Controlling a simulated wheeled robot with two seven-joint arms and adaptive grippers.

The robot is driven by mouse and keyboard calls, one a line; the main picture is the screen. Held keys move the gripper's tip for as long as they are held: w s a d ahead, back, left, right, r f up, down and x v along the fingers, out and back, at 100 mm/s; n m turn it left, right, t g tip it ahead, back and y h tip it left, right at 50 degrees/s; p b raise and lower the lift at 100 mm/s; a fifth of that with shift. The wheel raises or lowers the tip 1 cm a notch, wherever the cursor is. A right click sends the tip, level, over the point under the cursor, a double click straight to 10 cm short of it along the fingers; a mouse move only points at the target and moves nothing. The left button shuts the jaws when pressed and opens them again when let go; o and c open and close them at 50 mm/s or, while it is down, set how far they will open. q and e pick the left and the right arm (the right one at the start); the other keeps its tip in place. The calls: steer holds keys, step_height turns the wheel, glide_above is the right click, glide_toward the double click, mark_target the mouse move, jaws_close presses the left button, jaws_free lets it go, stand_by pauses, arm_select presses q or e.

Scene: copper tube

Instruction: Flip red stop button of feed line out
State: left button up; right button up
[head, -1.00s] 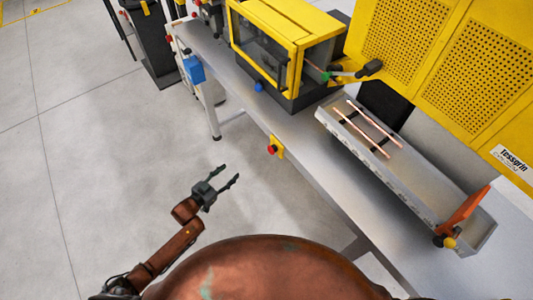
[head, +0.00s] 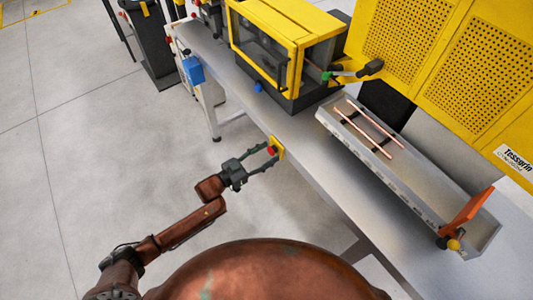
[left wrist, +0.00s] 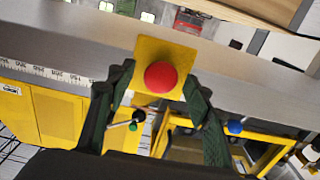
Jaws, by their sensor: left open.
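The red stop button (head: 271,150) sits on a yellow plate (head: 280,146) on the front edge of the grey bench. It also shows as a round red cap (left wrist: 161,76) on its yellow plate (left wrist: 150,50) in the left wrist view. My left gripper (head: 268,157) is open, with its fingertips close to the button. In the left wrist view its two dark fingers (left wrist: 160,88) lie on either side of the button; whether they touch it I cannot tell. My right gripper is not in view.
The grey bench (head: 310,160) runs diagonally, with a yellow-framed machine (head: 275,45) on it. A grey tray (head: 425,185) holds copper tubes (head: 370,128). A blue box (head: 193,70) hangs at the bench's far end. The floor (head: 110,150) left of the bench is clear.

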arm_select(q)
steer(key=shift+d, duration=0.1)
steer(key=shift+c, duration=0.4)
jaws_close()
stand_by(0.3)
